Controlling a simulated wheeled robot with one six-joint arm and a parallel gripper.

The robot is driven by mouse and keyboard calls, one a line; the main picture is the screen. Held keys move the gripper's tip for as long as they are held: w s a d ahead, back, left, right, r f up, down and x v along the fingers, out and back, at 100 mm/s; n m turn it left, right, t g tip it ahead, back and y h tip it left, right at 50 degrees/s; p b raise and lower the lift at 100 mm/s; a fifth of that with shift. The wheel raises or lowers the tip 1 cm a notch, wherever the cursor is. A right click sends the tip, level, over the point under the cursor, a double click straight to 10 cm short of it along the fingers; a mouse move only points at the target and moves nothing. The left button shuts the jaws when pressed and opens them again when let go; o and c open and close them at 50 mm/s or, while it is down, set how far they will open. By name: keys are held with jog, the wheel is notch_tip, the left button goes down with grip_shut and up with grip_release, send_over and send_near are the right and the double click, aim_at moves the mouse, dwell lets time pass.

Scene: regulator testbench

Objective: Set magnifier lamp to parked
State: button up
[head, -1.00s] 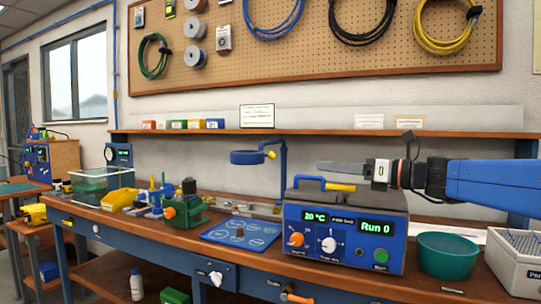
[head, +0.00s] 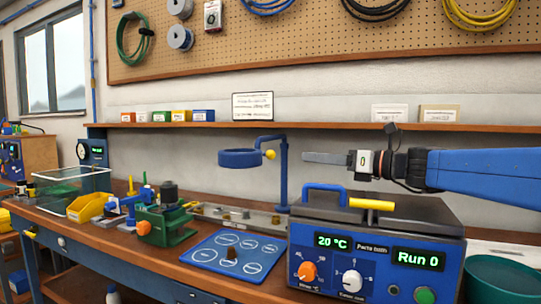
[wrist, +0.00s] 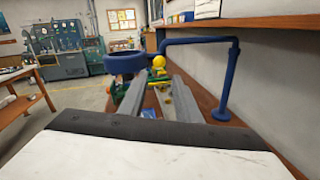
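The magnifier lamp is a blue ring head (head: 239,158) on a blue post and arm (head: 283,176), with a yellow knob (head: 270,154) beside the ring. It stands upright at the back of the bench, with the ring out to the left of the post. In the wrist view the ring (wrist: 125,62) is ahead and left, the yellow knob (wrist: 159,62) is near centre, and the post (wrist: 226,85) is to the right. My gripper (wrist: 155,84) is open and empty, its grey fingers apart. In the head view it (head: 306,157) points left, just right of the post, without visible contact.
A blue regulator bench unit (head: 375,250) with a grey top stands below my arm. A blue mat with circles (head: 205,255), a green fixture (head: 167,225), a yellow bin (head: 88,206) and a green bowl (head: 498,275) sit on the bench. A wooden shelf (head: 330,125) runs behind.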

aim_at(270, 154)
jog(key=x, duration=1.4)
jog(key=shift+w+a, duration=0.2)
jog(key=shift+a, duration=0.15)
grip_shut()
jog(key=shift+a, duration=0.1)
